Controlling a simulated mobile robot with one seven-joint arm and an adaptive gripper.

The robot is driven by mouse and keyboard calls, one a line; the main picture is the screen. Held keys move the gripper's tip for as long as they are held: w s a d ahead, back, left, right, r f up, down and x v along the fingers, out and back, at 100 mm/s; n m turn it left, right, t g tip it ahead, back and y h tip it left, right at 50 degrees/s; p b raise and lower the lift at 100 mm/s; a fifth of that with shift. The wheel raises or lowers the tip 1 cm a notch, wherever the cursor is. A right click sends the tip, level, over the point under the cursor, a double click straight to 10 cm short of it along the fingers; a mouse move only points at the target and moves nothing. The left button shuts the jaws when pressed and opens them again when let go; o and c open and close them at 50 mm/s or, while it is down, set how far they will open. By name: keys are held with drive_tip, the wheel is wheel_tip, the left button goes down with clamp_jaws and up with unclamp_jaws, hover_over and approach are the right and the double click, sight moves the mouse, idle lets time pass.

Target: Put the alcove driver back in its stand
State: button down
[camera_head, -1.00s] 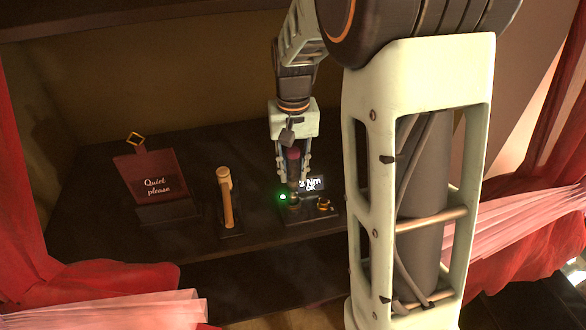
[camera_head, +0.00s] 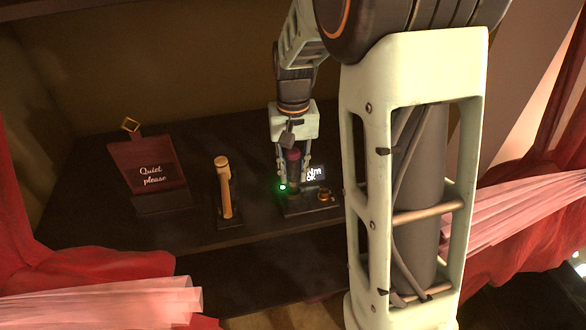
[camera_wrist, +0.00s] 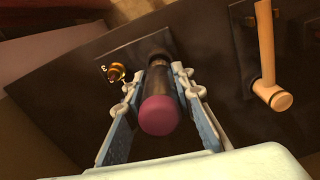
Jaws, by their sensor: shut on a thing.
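The driver is a dark cylinder with a maroon cap (camera_head: 293,156). It stands upright in my gripper (camera_head: 293,178), whose fingers are shut on its two sides. In the wrist view the driver (camera_wrist: 160,112) points away from the camera, between the fingers (camera_wrist: 160,88). The stand (camera_head: 318,208) is a dark base on the shelf, with a lit readout (camera_head: 314,174), a green light (camera_head: 282,187) and a brass ring. The driver's lower end is at the stand's left part. How deep it sits is hidden. The stand (camera_wrist: 133,54) also shows in the wrist view.
A wooden mallet-like tool (camera_head: 224,190) stands on its own dark base left of the stand. A "Quiet please" sign (camera_head: 150,170) stands further left. Red curtains (camera_head: 90,265) flank the dark shelf (camera_head: 185,232). Bare shelf lies between these things.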

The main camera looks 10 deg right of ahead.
drive_tip(key=shift+f, duration=0.15)
drive_tip(key=c, duration=1.5)
unclamp_jaws()
drive_tip(key=shift+c, duration=0.2)
wheel_tip(320, 180, up, 12)
